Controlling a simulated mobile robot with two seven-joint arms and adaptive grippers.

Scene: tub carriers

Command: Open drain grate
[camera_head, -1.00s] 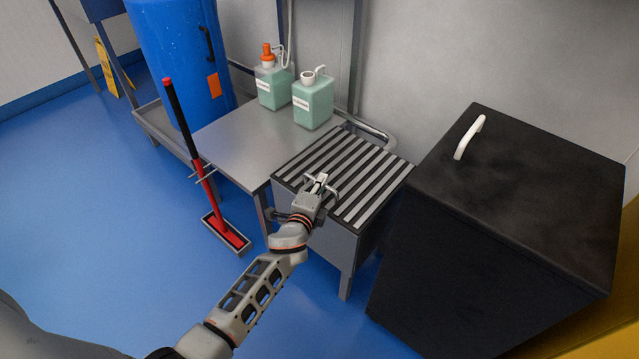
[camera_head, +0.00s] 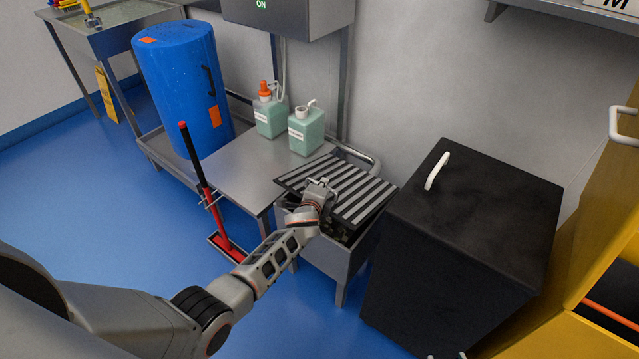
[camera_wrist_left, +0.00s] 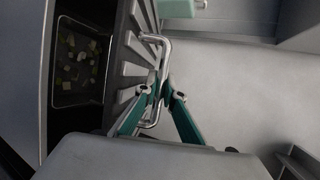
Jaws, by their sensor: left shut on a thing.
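The drain grate (camera_head: 350,188), dark with pale stripes, sits tilted on the metal sink stand (camera_head: 336,262), its near edge raised and a dark gap below. My left gripper (camera_head: 321,184) is at the grate's near edge. In the left wrist view my left gripper (camera_wrist_left: 160,92) is shut on the grate's metal handle (camera_wrist_left: 163,45). The slotted grate (camera_wrist_left: 135,62) shows beside it there, and the open basin (camera_wrist_left: 78,98) below holds small greenish bits. My right gripper is not in view.
A black box with a white handle (camera_head: 505,208) stands close on the right. Two green jugs (camera_head: 306,133) stand on the metal table (camera_head: 232,172) behind left. A blue barrel (camera_head: 183,92) and a red squeegee (camera_head: 207,193) are farther left. A yellow cabinet (camera_head: 590,262) is at far right.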

